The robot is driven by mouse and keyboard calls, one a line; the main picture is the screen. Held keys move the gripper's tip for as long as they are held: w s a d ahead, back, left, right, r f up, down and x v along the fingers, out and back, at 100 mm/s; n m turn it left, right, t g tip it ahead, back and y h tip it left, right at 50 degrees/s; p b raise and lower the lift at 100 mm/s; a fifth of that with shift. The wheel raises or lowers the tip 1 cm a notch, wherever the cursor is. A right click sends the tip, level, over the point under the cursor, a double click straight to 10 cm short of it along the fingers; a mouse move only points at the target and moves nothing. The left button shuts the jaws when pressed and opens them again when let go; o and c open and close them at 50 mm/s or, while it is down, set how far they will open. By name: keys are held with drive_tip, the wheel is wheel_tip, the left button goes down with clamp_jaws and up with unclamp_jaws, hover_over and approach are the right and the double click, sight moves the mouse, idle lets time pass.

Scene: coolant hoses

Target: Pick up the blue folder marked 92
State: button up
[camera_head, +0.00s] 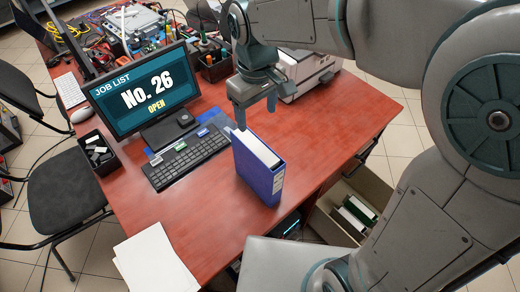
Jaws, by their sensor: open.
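A blue folder (266,181) stands upright on the red desk, its white page edges facing up and a pale label on its narrow side. The label is too small to read, so I cannot tell its number. My gripper (256,116) is open above the far end of the folder, pointing down. The fingertips look close to its top edge, but I cannot tell whether they touch it.
White papers (155,262) lie at the front left. An open drawer (352,208) is at the right. The red desk (200,215) is clear before the folder.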

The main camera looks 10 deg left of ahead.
sight(257, 146)
drive_tip(key=f, duration=0.4)
drive_tip(key=f+p, duration=0.1)
drive_tip(key=f, duration=0.4)
drive_tip(key=f+p, duration=0.1)
drive_tip(key=f, duration=0.3)
drive_tip(key=shift+s+f, duration=0.25)
clamp_jaws()
